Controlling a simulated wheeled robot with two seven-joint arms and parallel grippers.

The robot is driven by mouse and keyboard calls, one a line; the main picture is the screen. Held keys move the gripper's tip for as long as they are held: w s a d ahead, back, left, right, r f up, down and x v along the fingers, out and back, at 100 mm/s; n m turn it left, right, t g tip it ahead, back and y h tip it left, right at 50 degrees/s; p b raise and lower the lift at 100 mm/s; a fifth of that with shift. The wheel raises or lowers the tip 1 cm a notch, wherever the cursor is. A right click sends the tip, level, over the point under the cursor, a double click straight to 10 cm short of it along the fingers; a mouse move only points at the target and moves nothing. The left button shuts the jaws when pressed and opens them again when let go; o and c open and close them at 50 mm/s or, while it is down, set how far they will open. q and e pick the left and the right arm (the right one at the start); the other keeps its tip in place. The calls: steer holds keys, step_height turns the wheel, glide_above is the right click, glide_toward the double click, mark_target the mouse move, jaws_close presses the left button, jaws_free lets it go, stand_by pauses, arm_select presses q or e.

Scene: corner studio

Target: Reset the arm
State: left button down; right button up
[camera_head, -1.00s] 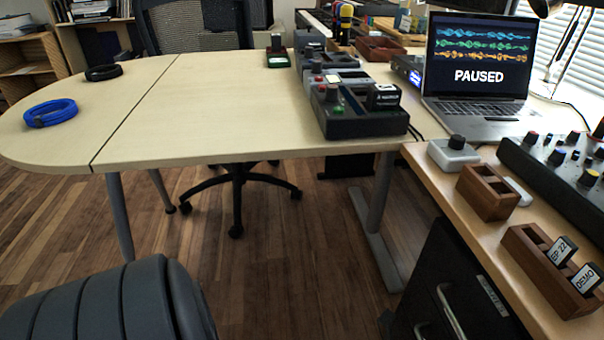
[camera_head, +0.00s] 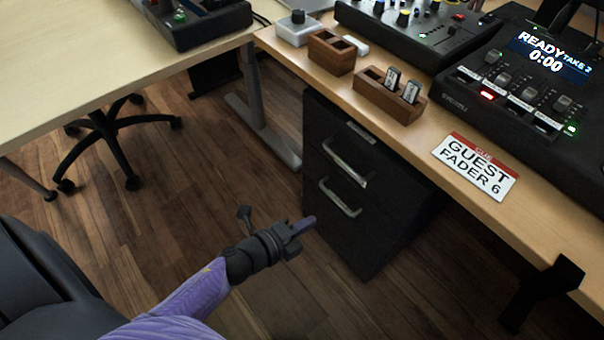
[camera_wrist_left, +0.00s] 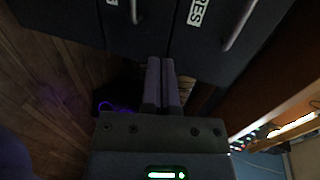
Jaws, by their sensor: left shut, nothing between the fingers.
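My left gripper (camera_head: 306,225) reaches in on its purple arm from the lower left in the head view. Its fingers are closed together with nothing between them. It hangs above the wood floor, in front of and apart from the black drawer cabinet (camera_head: 335,245). In the left wrist view the two closed fingers (camera_wrist_left: 160,82) point toward the dark cabinet fronts (camera_wrist_left: 140,35) and their handles. My right gripper is not in either view.
The wooden desk (camera_head: 420,170) carries a brown card holder (camera_head: 390,98), a guest fader card (camera_head: 474,165) and a black mixer console (camera_head: 530,85). A dark bracket (camera_head: 545,290) is at the desk's front edge. Open floor (camera_head: 200,170) lies left of the cabinet.

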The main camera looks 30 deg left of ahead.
arm_select(q)
steer(key=s+a+f+n+g+y, duration=0.2)
steer(key=s+f+n+g, duration=0.3)
steer(key=s+f, duration=0.4)
steer(key=s+a+f+n+g+y, duration=0.25)
steer(key=s+f+n, duration=0.35)
steer(key=s+f, duration=0.3)
steer(key=s+a+f+n+g+y, duration=0.15)
steer(key=s+n+g, duration=0.6)
steer(key=s, duration=1.75)
steer(key=w+r+p, duration=0.3)
steer(key=r+p, duration=1.7)
steer(key=p, duration=0.2)
steer(key=shift+w+d+r+n+t, duration=0.2)
steer(key=shift+r+n+t, duration=0.05)
steer(key=shift+n+t, duration=0.1)
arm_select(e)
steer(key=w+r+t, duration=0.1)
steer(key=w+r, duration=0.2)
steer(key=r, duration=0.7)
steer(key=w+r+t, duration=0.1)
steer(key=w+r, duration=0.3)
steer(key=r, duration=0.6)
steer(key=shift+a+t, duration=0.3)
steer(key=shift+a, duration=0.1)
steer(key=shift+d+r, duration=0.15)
